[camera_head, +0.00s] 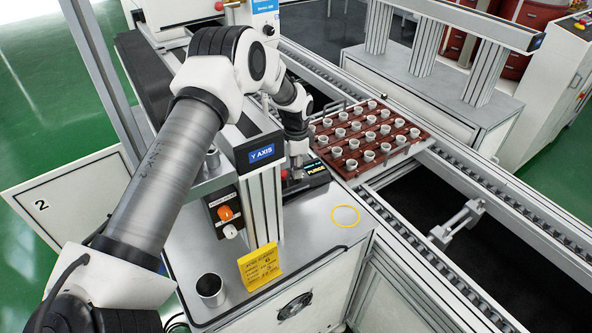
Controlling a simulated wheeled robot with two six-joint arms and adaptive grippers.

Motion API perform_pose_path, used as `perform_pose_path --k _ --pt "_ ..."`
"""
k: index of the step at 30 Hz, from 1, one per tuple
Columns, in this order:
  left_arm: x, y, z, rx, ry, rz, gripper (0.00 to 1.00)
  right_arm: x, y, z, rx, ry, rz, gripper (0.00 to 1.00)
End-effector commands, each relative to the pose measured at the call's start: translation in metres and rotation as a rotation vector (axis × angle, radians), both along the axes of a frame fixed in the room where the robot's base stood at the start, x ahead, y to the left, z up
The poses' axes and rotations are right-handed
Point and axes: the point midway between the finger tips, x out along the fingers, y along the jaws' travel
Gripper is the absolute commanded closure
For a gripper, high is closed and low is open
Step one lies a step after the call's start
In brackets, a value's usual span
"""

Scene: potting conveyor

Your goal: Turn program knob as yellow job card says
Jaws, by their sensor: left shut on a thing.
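My left gripper (293,170) points down at a small black control box with a lit display (316,169) that seems to read PURGE. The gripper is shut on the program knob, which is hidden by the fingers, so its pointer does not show. The yellow job card (260,267) stands upright near the front of the grey bench top; its handwriting is too small to read surely. My right gripper is out of view.
A dark red tray (412,146) with rows of small pots sits on the conveyor behind the box. A Y AXIS post stands left of the gripper, with an orange-and-white switch box (224,213). A metal cup (210,288) stands front left.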

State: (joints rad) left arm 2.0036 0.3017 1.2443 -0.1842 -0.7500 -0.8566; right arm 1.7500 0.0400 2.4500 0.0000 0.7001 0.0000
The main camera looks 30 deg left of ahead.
Motion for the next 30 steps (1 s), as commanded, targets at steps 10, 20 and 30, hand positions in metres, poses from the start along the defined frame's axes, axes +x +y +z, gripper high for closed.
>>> perform_pose_path --k 10,20,30 --pt "-0.0007 0.0 -0.0005 -0.001 0.002 -0.037 1.0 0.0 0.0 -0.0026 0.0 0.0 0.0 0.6" --pt "-0.0006 0.0 -0.0005 -0.001 0.002 -0.036 0.5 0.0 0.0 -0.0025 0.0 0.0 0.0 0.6" --pt "0.0005 0.0 0.0073 0.0 -0.001 -0.036 0.5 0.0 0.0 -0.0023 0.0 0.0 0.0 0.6"
